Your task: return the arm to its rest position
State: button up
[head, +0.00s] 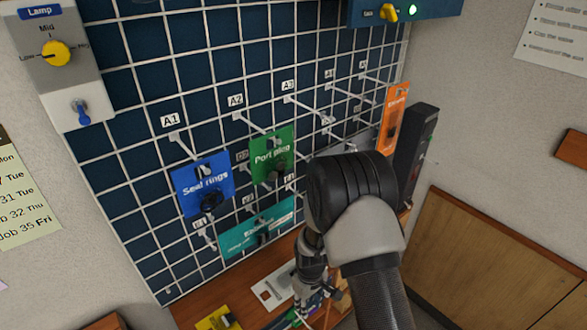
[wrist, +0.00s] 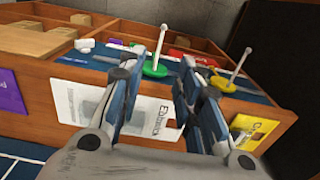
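My arm's dark and pale links reach up in the lower middle of the head view, in front of the pegboard. My gripper (head: 308,285) hangs below them, partly hidden, over the items at the foot of the board. In the wrist view my gripper (wrist: 160,62) has its two fingers apart with nothing held between them. Beyond the fingertips is a wooden divided tray (wrist: 40,85). In it a green disc (wrist: 155,71) and a yellow disc (wrist: 222,84) each have a pale upright post.
The pegboard (head: 140,80) carries a blue Seal rings card (head: 188,178), a green Port plug card (head: 262,160), a teal card (head: 240,235) and an orange card (head: 398,100) on hooks. A lamp switch box (head: 75,80) is at the left. A dark upright box (head: 415,155) stands right of my arm.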

jog(key=s+d+r+m+t, duration=0.1)
jog(key=s+d+r+m, duration=0.1)
jog(key=r, duration=1.1)
jog(key=s+d+r+m+t, duration=0.1)
jog(key=s+d+r, duration=0.1)
jog(key=r, duration=1.2)
jog(key=s+d+r+m+t, duration=0.1)
jog(key=s+r+m, duration=0.1)
jog(key=s+r, duration=0.3)
jog(key=s+d+r+m+t, duration=0.1)
jog(key=s+r, duration=0.5)
jog(key=s, duration=0.7)
jog(key=shift+s+d+r+m+t, duration=0.3)
jog(key=shift+s+d+m, duration=0.1)
jog(key=shift+d+m, duration=0.15)
jog(key=shift+a, duration=0.1)
